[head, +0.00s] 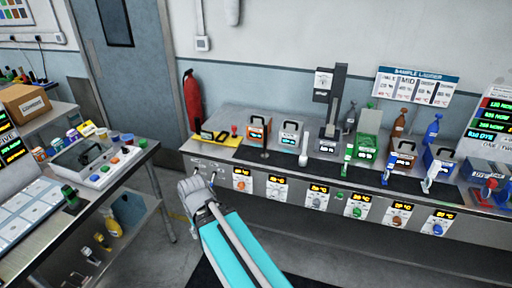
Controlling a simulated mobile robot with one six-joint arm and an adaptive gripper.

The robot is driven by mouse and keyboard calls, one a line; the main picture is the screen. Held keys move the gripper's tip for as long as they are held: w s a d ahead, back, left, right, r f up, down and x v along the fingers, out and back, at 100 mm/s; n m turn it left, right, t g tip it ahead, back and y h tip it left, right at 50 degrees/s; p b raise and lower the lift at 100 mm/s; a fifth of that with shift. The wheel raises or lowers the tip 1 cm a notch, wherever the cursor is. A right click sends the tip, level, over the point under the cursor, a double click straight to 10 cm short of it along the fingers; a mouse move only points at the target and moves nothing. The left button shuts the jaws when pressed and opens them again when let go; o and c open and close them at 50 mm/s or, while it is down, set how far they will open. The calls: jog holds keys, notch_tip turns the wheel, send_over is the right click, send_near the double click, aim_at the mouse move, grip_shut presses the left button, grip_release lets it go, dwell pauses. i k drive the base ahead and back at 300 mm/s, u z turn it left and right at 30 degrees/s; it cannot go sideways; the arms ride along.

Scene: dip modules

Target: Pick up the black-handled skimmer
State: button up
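The black-handled skimmer is too small to single out with certainty. Small dark items (207,134) lie on a yellow mat (229,143) at the left end of the long steel counter; one may be the skimmer, but I cannot tell. My gripper (192,184) is at the end of my teal and grey arm, appearing below the yellow mat, in front of the counter's left front face. It appears apart from the items on the mat. Its fingers are too small and bunched in this view to tell whether they are open or shut.
Several modules with coloured handles and lit labels line the counter, including an orange-faced box (258,131) and a green one (368,143). A grey stand (334,100) rises behind. A cluttered workbench (113,177) stands left. A red extinguisher (193,100) hangs behind. Open floor lies between bench and counter.

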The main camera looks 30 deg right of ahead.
aim_at(265, 155)
jog(key=z, duration=0.35)
jog(key=i, duration=0.85)
jog(key=z, duration=0.75)
